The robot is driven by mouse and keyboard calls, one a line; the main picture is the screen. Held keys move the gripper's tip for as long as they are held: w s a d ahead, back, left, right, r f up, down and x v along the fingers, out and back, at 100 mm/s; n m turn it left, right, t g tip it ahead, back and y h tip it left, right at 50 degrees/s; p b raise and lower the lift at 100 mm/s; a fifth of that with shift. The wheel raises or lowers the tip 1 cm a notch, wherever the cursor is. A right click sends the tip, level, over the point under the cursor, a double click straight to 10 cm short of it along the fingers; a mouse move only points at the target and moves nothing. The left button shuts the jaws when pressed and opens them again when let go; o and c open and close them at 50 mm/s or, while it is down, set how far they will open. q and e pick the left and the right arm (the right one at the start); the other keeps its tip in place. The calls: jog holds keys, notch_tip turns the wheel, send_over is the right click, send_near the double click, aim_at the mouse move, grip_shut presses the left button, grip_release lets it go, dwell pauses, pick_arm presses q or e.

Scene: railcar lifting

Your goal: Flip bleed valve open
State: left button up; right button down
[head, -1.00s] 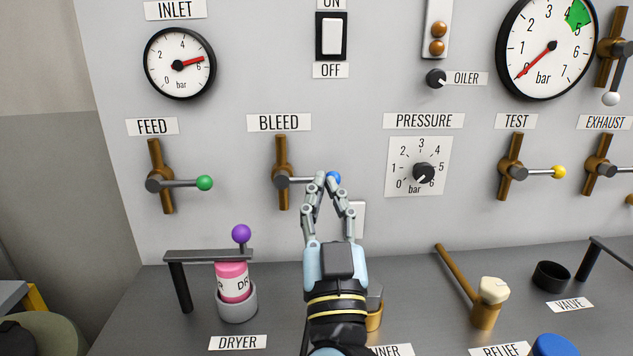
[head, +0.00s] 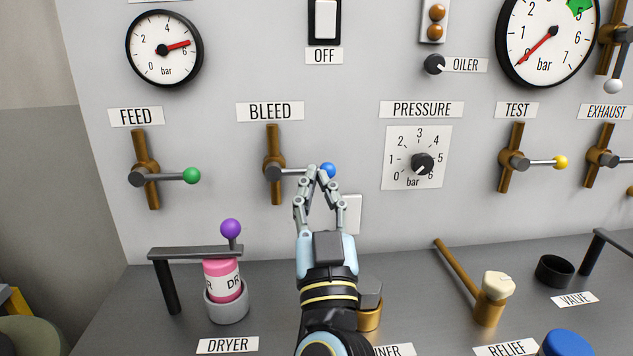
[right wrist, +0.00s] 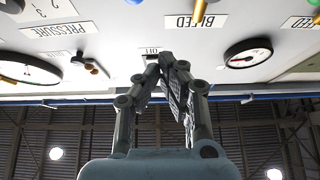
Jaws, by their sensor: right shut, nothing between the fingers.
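The bleed valve (head: 274,150) is a vertical brass pipe on the panel, under the BLEED label (head: 269,110). Its grey lever (head: 291,171) points right, about horizontal, and ends in a blue ball (head: 328,170). My right gripper (head: 318,171) is shut and empty, with its fingertips at the outer lever, just left of the ball. They overlap the lever in the picture; I cannot tell whether they touch it. In the upside-down right wrist view the fingers (right wrist: 167,60) also meet, and the BLEED label (right wrist: 196,21) shows beyond them. My left gripper is not in view.
The feed valve (head: 147,178) with a green ball is to the left, and the test valve (head: 517,158) with a yellow ball is to the right. The pressure dial (head: 422,163) sits between bleed and test. A dryer canister (head: 222,277) and a mallet (head: 489,290) stand on the bench.

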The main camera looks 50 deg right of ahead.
aim_at(301, 172)
jog(key=p+x, duration=0.2)
jog(key=x, duration=0.6)
jog(key=shift+w+d+f+b, duration=0.2)
jog(key=shift+f+b, duration=0.8)
jog(key=shift+b, duration=0.35)
jog(key=shift+w+d+f+b, duration=0.1)
jog(key=shift+w+f+b, duration=0.1)
jog(key=shift+f+b, duration=1)
jog(key=shift+d+f+m+g+h, duration=0.15)
jog(key=shift+m+g+h, duration=0.25)
jog(key=shift+m, duration=0.35)
jog(key=shift+a+f+m+g+h, duration=0.1)
jog(key=shift+f+m+g+h, duration=0.2)
jog(key=shift+m, duration=0.45)
jog(key=shift+w+a+f+m+g+h+b, duration=0.15)
jog(key=shift+f+m+g+h, duration=0.25)
jog(key=shift+f+m+g, duration=0.65)
jog(key=shift+a+f+m+g+h+b, duration=0.15)
jog(key=shift+f+m+g+h, duration=0.3)
jog(key=shift+m, duration=0.95)
jog(key=shift+w+a+f+m+g+h+b, duration=0.15)
jog(key=shift+f+m+g+h, duration=0.2)
jog(key=shift+f+m+g, duration=0.7)
jog(key=shift+r+t, duration=0.1)
jog(key=shift+t, duration=0.15)
